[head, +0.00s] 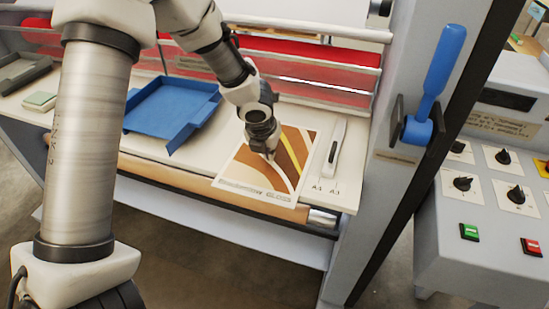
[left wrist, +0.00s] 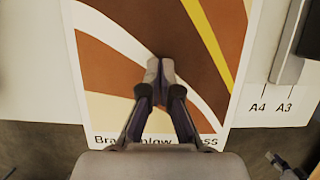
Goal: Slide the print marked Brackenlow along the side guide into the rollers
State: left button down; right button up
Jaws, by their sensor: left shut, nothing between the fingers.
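The print (head: 284,172) is a sheet with brown, tan and yellow curves, lying flat on the cream feed table (head: 118,146). Its front edge reaches near the table's front edge. In the left wrist view the print (left wrist: 110,55) shows lettering starting "Bra", partly hidden by my fingers. My left gripper (head: 270,156) is shut and empty, its tips pointing down at the print's middle; it also shows in the left wrist view (left wrist: 160,75). I cannot tell whether the tips touch the print. The side guide (head: 335,148), a pale bar, stands right of the print with a gap between. The red rollers (head: 325,73) lie behind.
A blue tray (head: 172,110) lies on the table to the left. A pale green block (head: 40,100) is at the far left. A blue lever (head: 438,75) is on the right frame, and a control panel (head: 495,190) stands further right.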

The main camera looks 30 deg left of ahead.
aim_at(283, 162)
pick_arm(q)
jog(key=shift+f, duration=0.3)
jog(key=shift+f, duration=0.1)
dwell(0.4)
jog(key=shift+d, duration=0.5)
jog(key=shift+w+d+r+p, duration=0.2)
jog(key=shift+d+p, duration=0.45)
jog(key=shift+d, duration=0.15)
jog(key=shift+w+d+f, duration=0.15)
jog(key=shift+w+d, duration=0.05)
jog(key=shift+d, duration=0.3)
